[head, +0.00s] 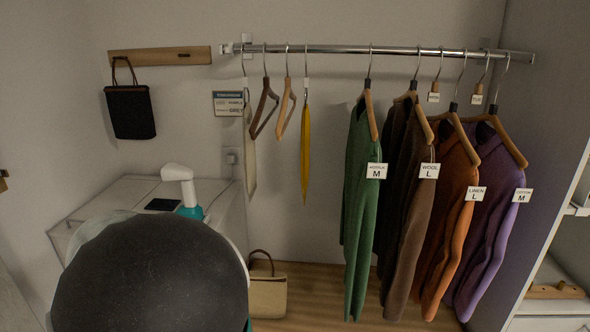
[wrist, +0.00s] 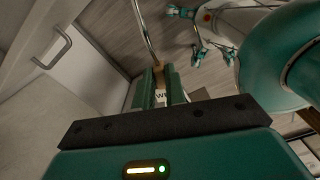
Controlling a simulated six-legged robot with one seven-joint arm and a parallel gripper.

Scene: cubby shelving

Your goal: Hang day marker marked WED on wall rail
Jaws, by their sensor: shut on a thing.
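In the wrist view my gripper (wrist: 160,88) is shut on a small marker with a white label (wrist: 161,96). Only a "W" shows on the label; the rest is hidden by the fingers. The marker's long metal hook (wrist: 142,28) reaches out past the fingertips. The head view does not show the gripper or the held marker. There the metal wall rail (head: 330,49) runs across the upper wall. Two small wooden markers with white labels, one left (head: 434,97) and one right (head: 477,99), hang from it among the clothes. Their lettering is too small to read surely.
Green (head: 358,190), brown (head: 415,200), orange (head: 455,215) and purple (head: 490,220) garments fill the rail's right half. Empty hangers (head: 265,107) and a yellow item (head: 306,140) hang left. Rail is free between yellow and green. A cabinet handle (wrist: 57,48) shows in the wrist view.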

